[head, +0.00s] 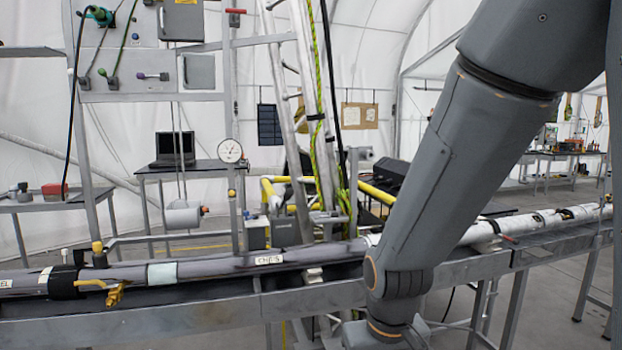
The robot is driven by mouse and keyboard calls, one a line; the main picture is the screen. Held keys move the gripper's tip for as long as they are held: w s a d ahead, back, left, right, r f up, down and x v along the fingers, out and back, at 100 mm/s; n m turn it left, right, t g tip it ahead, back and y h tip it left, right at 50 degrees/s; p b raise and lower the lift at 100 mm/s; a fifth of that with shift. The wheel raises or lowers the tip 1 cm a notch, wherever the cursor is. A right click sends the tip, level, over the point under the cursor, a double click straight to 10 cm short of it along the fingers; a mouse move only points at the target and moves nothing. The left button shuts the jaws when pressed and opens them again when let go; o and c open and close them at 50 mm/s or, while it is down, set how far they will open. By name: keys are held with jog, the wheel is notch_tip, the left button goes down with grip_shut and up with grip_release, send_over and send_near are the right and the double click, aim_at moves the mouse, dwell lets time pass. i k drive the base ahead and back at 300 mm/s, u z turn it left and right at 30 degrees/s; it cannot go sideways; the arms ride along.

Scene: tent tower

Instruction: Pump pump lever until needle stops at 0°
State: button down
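A round white dial gauge (230,151) is mounted on a grey upright left of centre. Its needle is too small to read. Below and right of it, behind the long pipe (215,266), stands a small grey box (256,236). A yellow bar (270,193) rises beside this box. I cannot tell which part is the pump lever. My arm crosses the right half from the upper right to the bottom centre. Its wrist is at the bottom edge, in front of the bench. My gripper is outside the picture.
The pipe lies along a grey metal bench (190,318) that spans the view. A brass valve (115,294) sticks out at left. A panel with levers (120,50) stands upper left, a laptop (174,150) on a table behind. Ladder-like poles and green cables rise at centre.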

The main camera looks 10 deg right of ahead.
aim_at(290, 192)
jog(key=z, duration=0.6)
jog(key=i, duration=1.15)
jog(key=u, duration=0.35)
